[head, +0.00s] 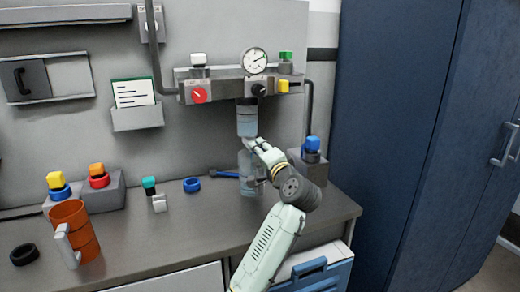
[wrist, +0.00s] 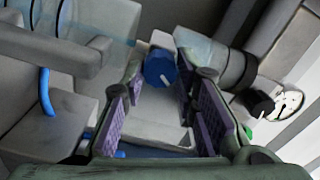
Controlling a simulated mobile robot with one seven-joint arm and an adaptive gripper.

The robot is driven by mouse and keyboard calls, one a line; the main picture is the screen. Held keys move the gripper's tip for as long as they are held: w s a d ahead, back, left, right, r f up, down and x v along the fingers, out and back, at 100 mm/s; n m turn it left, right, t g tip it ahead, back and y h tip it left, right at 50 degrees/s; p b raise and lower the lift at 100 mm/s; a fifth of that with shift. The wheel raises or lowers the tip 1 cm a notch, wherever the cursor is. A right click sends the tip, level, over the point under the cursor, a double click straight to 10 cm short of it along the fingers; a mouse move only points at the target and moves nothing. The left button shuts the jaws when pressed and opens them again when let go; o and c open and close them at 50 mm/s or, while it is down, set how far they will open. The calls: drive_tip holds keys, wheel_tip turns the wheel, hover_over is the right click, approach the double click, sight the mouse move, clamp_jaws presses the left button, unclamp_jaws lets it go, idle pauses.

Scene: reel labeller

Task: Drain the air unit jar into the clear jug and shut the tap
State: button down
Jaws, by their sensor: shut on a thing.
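The air unit jar (head: 247,122) hangs under the regulator block at the back wall; it also shows in the wrist view (wrist: 205,55), where the picture is turned sideways. The tap, a round blue knob with a white mark (wrist: 160,68), sits at the jar's lower end. My gripper (head: 252,145) is at this tap, and its purple-padded fingers (wrist: 155,80) are shut on the knob. The clear jug (head: 246,182) stands upright on the bench below the jar, partly behind my gripper. Its pale blue wall shows in the wrist view (wrist: 95,20). I cannot tell its liquid level.
A gauge (head: 255,61), a red knob (head: 199,95) and a black knob (head: 259,89) are on the block above. A blue-topped grey block (head: 311,160) stands right of the jug. An orange mug (head: 73,232) stands far left. The front middle of the bench is clear.

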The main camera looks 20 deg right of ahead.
drive_tip(key=shift+m, duration=0.6)
drive_tip(key=c, duration=1.3)
unclamp_jaws()
drive_tip(key=shift+s, duration=0.1)
drive_tip(key=s, duration=1.1)
drive_tip(key=shift+s+d, duration=0.2)
drive_tip(key=shift+s, duration=0.2)
